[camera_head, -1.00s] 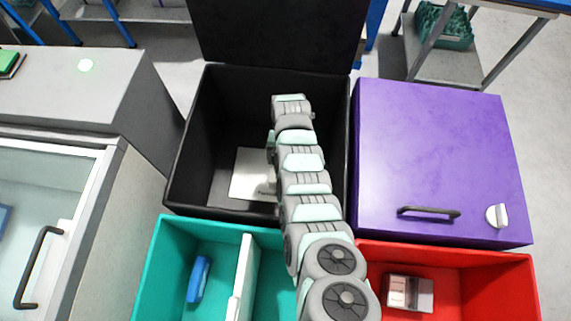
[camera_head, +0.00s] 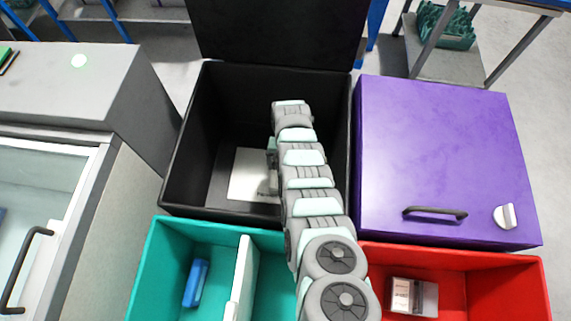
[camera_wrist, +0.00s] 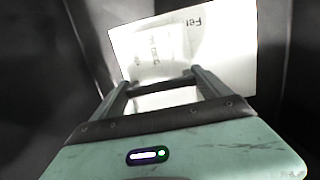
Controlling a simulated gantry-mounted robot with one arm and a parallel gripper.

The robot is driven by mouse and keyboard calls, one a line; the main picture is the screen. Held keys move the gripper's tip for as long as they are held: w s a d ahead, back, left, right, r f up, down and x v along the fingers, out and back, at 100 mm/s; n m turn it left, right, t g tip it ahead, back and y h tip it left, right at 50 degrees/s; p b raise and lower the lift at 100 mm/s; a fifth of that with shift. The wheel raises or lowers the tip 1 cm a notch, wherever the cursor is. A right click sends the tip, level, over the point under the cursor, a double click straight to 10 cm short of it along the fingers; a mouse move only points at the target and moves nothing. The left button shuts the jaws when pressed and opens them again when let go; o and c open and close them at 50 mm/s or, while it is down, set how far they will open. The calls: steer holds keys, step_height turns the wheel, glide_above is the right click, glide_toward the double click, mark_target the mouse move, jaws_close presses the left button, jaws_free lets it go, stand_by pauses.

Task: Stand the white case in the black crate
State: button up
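The white case (camera_head: 250,175) is inside the black crate (camera_head: 187,145), in its front part. In the head view it shows as a pale panel, partly hidden behind my arm; I cannot tell whether it stands or lies. In the wrist view a broad white face of the case (camera_wrist: 222,45) with printed text shows beyond my fingers. My gripper (camera_wrist: 162,80) is inside the crate at the case. Its two fingers are apart, and the case's face reaches out past the right finger. Contact between fingertips and case is unclear.
The crate's black lid (camera_head: 283,35) stands open behind. A purple box (camera_head: 440,160) with a handle is at right. A teal bin (camera_head: 155,270) with a blue item and a red bin (camera_head: 490,285) with a small box are in front. A glass-topped cabinet (camera_head: 115,165) is at left.

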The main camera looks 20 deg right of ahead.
steer(key=shift+o, duration=1.3)
steer(key=shift+w, duration=0.1)
steer(key=shift+r, duration=0.15)
steer(key=shift+r+p, duration=0.35)
steer(key=shift+p, duration=0.1)
step_height(320, 180, up, 12)
steer(key=w+p, duration=0.1)
steer(key=p, duration=0.3)
steer(key=shift+w+d+p, duration=0.2)
steer(key=shift+d+p, duration=0.15)
steer(key=shift+d, duration=0.1)
